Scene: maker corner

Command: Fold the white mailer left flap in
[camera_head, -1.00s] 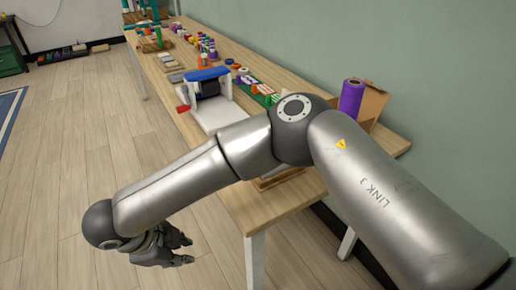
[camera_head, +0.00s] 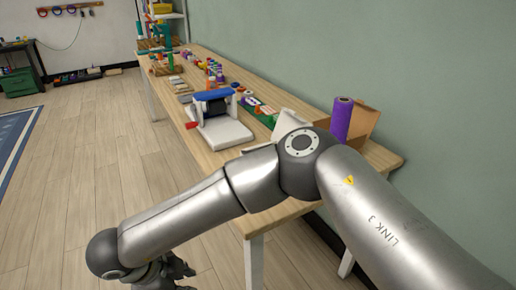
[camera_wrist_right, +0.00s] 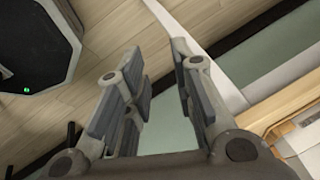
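A pale upright panel (camera_head: 288,123), possibly a flap of the white mailer, shows just behind the elbow of my right arm. The rest of it is hidden by the arm, and I cannot tell its left flap. In the right wrist view a whitish piece (camera_wrist_right: 306,140) lies on the wooden table at the lower right edge; I cannot tell if it is the mailer. My right gripper (camera_head: 178,278) hangs low, off the table's front left side, at the bottom of the head view. In the wrist view it (camera_wrist_right: 165,75) is open and empty above the floor. My left gripper is not in view.
The wooden table (camera_head: 212,160) runs back along the green wall. On it stand a white device with a blue top (camera_head: 222,130), a purple roll (camera_head: 341,120), an open cardboard box (camera_head: 364,122) and several small coloured items. The floor (camera_head: 90,180) left of the table is clear.

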